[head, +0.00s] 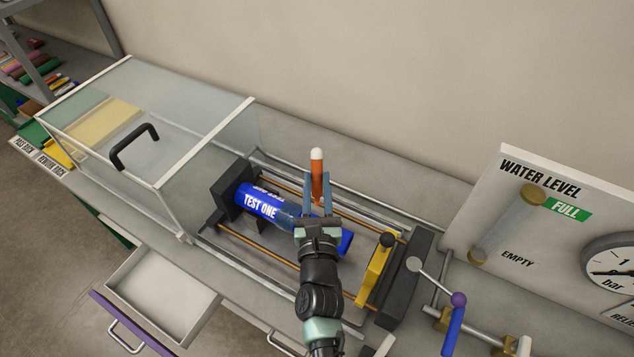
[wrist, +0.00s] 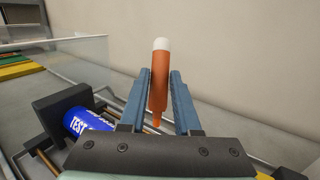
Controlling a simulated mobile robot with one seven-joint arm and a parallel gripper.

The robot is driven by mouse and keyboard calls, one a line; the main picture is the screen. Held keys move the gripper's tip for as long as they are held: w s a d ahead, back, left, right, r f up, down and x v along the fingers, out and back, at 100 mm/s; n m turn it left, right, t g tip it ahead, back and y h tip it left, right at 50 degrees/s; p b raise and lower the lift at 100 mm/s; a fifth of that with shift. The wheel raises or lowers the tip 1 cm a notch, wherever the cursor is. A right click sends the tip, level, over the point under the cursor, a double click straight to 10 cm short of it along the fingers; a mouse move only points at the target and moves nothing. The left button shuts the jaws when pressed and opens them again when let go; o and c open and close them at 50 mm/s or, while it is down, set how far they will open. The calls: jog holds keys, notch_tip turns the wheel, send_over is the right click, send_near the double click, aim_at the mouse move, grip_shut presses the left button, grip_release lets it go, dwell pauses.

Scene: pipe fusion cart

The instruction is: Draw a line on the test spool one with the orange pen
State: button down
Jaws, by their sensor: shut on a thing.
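My gripper (head: 318,194) is shut on the orange pen (head: 317,172), which has a white upper end and stands upright between the fingers. In the wrist view the orange pen (wrist: 159,80) points its narrow orange tip down between the finger pads. The blue test spool one (head: 264,205), labelled "TEST ONE", lies along the rig between dark end blocks. My gripper is over the spool's right part and hides some of it. The spool also shows at the lower left of the wrist view (wrist: 85,122). I cannot tell whether the pen tip touches the spool. No drawn line is visible.
A clear-walled cover (head: 150,135) with a black handle stands left of the rig. A yellow clamp (head: 375,270) and a purple-knobbed lever (head: 457,299) are to the right. A water level panel (head: 535,230) stands far right. An open drawer (head: 163,290) juts out at lower left.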

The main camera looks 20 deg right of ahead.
aim_at(317, 204)
jog(key=shift+f, duration=0.1)
notch_tip(317, 204, down, 6)
jog(key=b, duration=0.7)
jog(key=shift+f, duration=0.2)
jog(key=shift+f+b, duration=0.25)
jog(key=shift+b, duration=0.3)
dwell(1.2)
notch_tip(317, 204, up, 7)
jog(key=p, duration=0.6)
jog(key=shift+s+p, duration=0.1)
jog(key=shift+p, duration=0.2)
dwell(0.6)
jog(key=s+a+f+n+y, duration=0.1)
jog(key=s+a+f, duration=0.25)
jog(key=a, duration=0.25)
jog(key=s+a+f+n+y, duration=0.1)
jog(key=s+a+f+y, duration=0.1)
jog(key=a+f, duration=0.3)
jog(key=s+a+f+n+y, duration=0.1)
jog(key=s+a+y, duration=0.1)
jog(key=s, duration=0.3)
jog(key=s+a+f+n+t+y, duration=0.1)
jog(key=s+a+y, duration=0.1)
jog(key=s+a, duration=0.2)
jog(key=shift+s+f, duration=0.25)
jog(key=shift+s, duration=0.7)
